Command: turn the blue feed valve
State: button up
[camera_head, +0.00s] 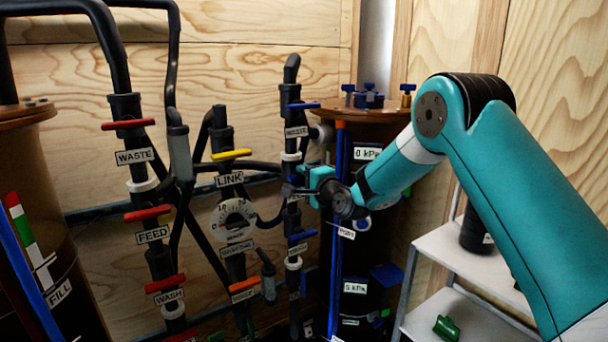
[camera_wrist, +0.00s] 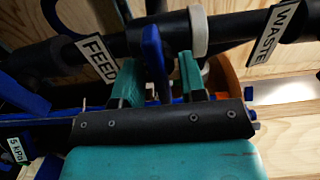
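The blue feed valve handle (camera_wrist: 153,55) stands between my two gripper fingers in the wrist view, crosswise to its dark pipe. My gripper (camera_wrist: 157,82) has teal fingers, one on each side of the handle. Gaps show on both sides, so it is open around the handle and not clamped. The FEED label (camera_wrist: 98,58) is just left of the handle. In the head view my gripper (camera_head: 308,187) reaches the right-hand pipe between its waste and wash valves, and mostly hides the feed valve there.
The blue waste handle (camera_head: 303,106) is above and the blue wash handle (camera_head: 302,236) below on the same pipe. Red handles (camera_head: 148,213) line the left pipe. A yellow link handle (camera_head: 231,155) and a gauge (camera_head: 234,220) are between. A dark tank stands behind my gripper, a shelf (camera_head: 470,262) at right.

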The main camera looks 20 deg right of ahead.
jog(key=shift+w, duration=0.2)
grip_shut()
